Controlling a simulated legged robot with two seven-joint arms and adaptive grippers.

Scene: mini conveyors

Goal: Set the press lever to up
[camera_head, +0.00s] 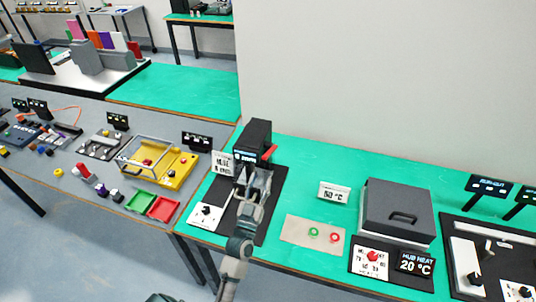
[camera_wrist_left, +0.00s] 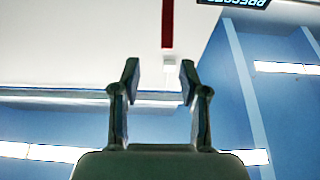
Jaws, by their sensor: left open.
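The press is a black upright block (camera_head: 255,137) on a dark base plate on the green table. Its red lever (camera_head: 270,152) sticks out at the right side of the block; my gripper partly hides the area below. My left gripper (camera_head: 260,172) is in front of the press, just below the lever. In the left wrist view my left gripper (camera_wrist_left: 158,82) has its two fingers apart with nothing between them. A dark red bar (camera_wrist_left: 168,24), likely the lever, shows beyond the fingertips, apart from them. My right gripper is in neither view.
A white label card (camera_head: 223,163) and a white dial panel (camera_head: 206,215) stand left of the press. To the right are a beige pad with green and red rings (camera_head: 314,233) and a grey lidded box (camera_head: 399,208). A yellow tray (camera_head: 160,167) is on the left table.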

